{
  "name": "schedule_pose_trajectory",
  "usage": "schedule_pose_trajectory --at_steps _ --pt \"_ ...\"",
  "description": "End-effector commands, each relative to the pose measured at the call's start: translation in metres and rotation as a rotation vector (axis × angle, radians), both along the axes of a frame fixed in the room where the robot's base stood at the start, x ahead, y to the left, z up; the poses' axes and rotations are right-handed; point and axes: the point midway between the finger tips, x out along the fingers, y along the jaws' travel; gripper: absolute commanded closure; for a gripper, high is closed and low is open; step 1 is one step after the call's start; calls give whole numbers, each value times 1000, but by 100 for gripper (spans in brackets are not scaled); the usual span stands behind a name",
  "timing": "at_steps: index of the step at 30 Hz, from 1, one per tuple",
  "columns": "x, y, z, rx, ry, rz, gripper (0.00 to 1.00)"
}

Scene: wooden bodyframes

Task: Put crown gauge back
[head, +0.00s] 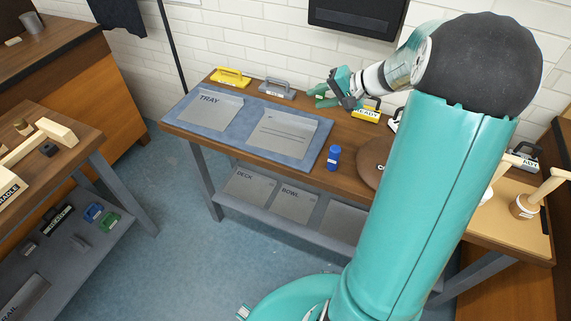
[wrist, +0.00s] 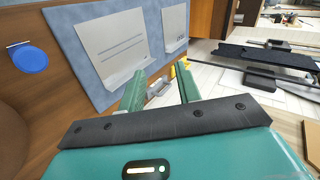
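I cannot tell by any readable label which thing is the crown gauge. A grey handled block (head: 277,89) stands at the back edge of the wooden bench, with a similar yellow block (head: 231,77) to its left. My gripper (head: 320,95) is just right of the grey block, above the back of the bench, its fingers pointing left. In the wrist view my gripper (wrist: 160,92) is open, and the grey block (wrist: 159,87) shows beyond and between the fingertips. The yellow block (wrist: 184,64) shows farther off. Nothing appears held.
A blue mat (head: 183,108) carries a grey panel marked TRAY (head: 208,108) and another grey panel (head: 283,137). A yellow READY block (head: 366,111) is behind my gripper. The wall is close behind.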

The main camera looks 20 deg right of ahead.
Motion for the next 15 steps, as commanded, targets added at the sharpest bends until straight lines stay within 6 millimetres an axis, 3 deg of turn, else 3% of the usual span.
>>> schedule_pose_trajectory --at_steps 1,6,9,15 --pt "-7 28 12 -51 25 52 66" --pt "-45 100 35 -227 112 187 66" --pt "-72 133 46 -336 144 249 66" --pt "-130 180 64 -561 162 343 66"
